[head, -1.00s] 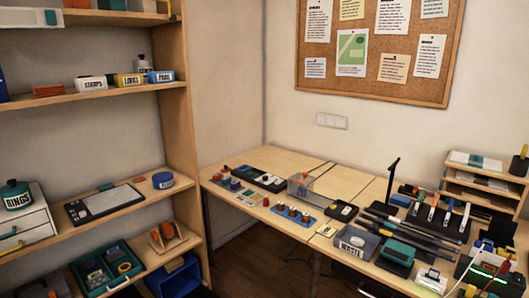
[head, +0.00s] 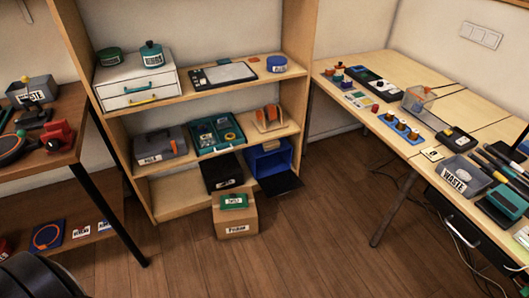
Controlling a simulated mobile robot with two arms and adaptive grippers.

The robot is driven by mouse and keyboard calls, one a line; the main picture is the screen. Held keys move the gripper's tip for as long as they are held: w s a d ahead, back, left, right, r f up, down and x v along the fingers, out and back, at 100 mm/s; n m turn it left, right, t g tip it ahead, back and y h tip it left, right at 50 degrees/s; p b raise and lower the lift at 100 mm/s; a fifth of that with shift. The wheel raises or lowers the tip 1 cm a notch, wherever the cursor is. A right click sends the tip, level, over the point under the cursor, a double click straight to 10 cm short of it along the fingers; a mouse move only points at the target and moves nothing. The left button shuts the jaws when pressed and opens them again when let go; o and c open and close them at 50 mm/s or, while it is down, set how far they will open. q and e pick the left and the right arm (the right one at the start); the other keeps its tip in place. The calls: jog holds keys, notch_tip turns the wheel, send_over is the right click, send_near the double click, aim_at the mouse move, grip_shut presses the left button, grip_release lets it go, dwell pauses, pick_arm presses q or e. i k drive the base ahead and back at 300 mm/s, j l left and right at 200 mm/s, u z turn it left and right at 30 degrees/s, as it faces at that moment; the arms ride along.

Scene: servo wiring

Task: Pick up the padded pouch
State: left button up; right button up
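I cannot make out a padded pouch for certain in the head view. A black item with a pale label (head: 223,173) stands on the lowest shelf, but I cannot tell if it is a pouch or a bin. A small green labelled item (head: 234,201) lies on a cardboard box (head: 236,223) on the floor. A blue open-fronted box (head: 270,157) stands to the right on the lowest shelf; its inside is dark. Neither of my grippers is in view.
The wooden shelf unit (head: 190,103) holds a white drawer box (head: 136,83), a teal tray (head: 214,134) and a grey case (head: 160,147). Cluttered tables stand left (head: 75,106) and right (head: 462,112).

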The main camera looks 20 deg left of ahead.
aim_at(231, 201)
jog(key=j+u, duration=0.15)
jog(key=u, duration=0.95)
jog(key=i+z, duration=0.15)
jog(key=i, duration=0.3)
jog(key=i+j+z, duration=0.15)
jog(key=i, duration=0.3)
